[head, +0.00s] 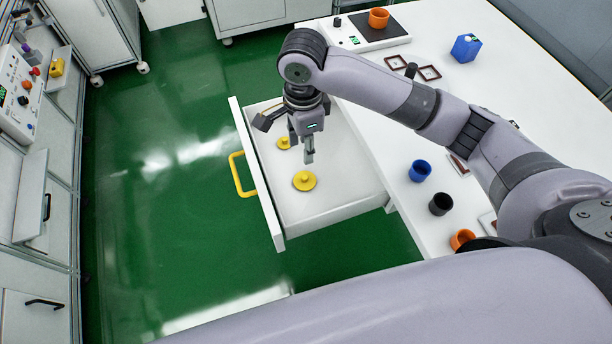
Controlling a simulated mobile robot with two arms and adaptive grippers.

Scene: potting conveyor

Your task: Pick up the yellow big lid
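Two yellow lids lie in the open white drawer (335,205). The big yellow lid (305,181), a round disc with a raised knob, is nearer to me. The smaller yellow lid (284,143) lies farther back and is partly hidden by my gripper. My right gripper (303,156) points down over the drawer, just beyond the big lid in the picture. It appears apart from the big lid, with nothing visible held. The fingers are seen nearly in line, so their opening is unclear. My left gripper is out of view.
The drawer has a yellow handle (236,175). On the white table (520,110) stand blue (420,170), black (440,204) and orange (462,239) cups, a blue container (465,48) and a scale (375,33) with an orange cup. Green floor lies left of the drawer.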

